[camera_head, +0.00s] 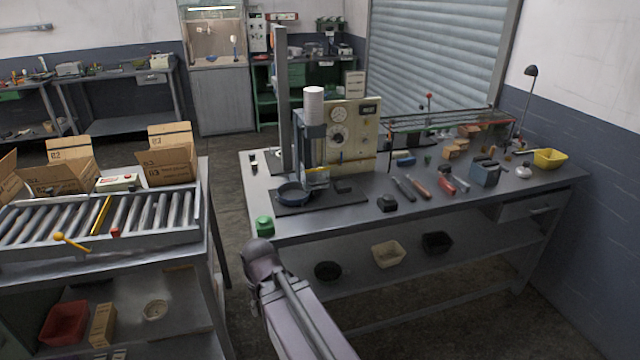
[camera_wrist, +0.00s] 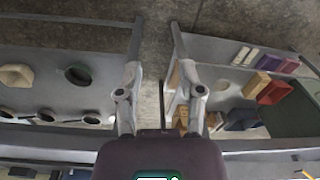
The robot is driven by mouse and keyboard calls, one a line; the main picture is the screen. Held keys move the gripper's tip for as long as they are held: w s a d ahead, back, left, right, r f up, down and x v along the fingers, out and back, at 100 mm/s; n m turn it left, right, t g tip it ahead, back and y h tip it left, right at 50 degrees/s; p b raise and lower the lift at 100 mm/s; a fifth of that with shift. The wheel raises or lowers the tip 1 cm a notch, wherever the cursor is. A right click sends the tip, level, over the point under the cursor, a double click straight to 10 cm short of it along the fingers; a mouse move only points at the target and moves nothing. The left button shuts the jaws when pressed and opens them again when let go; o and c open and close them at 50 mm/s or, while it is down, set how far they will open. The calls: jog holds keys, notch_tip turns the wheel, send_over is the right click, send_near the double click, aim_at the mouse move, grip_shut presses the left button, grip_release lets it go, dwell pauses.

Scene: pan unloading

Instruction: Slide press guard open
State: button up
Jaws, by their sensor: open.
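The press (camera_head: 313,135) stands on the workbench, with a white cylinder on top and a beige gauge panel behind it. Its guard cannot be clearly made out at this size; a yellow strip (camera_head: 318,170) shows low on the press front. A dark blue pan (camera_head: 293,193) sits at the press base on a dark mat. My gripper (camera_wrist: 160,98) is open and empty in the wrist view, its two fingers apart over the floor gap between two benches. In the head view my arm is in front of the workbench, well short of the press; the fingers are not distinguishable there.
A roller conveyor (camera_head: 100,215) with open cardboard boxes stands left. A green jar (camera_head: 265,226) sits at the workbench's front left corner. A tall grey column (camera_head: 281,100) rises left of the press. Hand tools (camera_head: 418,188) lie to its right. Bins (camera_head: 388,255) stand on the lower shelf.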

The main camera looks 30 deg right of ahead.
jog(key=w+d+r+m+t+y+b, duration=0.1)
jog(key=w+d+m+t+y, duration=0.4)
jog(key=w, duration=0.4)
jog(key=m+t+h+b, duration=0.2)
jog(key=m+t+h, duration=0.1)
jog(key=m+t, duration=0.85)
send_near(321, 184)
jog(key=s+r, duration=0.1)
jog(key=s, duration=0.2)
jog(key=shift+d+r+g, duration=0.15)
jog(key=shift+d+g, duration=0.3)
jog(key=shift+w, duration=0.1)
jog(key=b+x, duration=0.2)
jog(key=x, duration=1.1)
jog(key=shift+w+a+b, duration=0.2)
jog(key=shift+b, duration=0.2)
grip_shut()
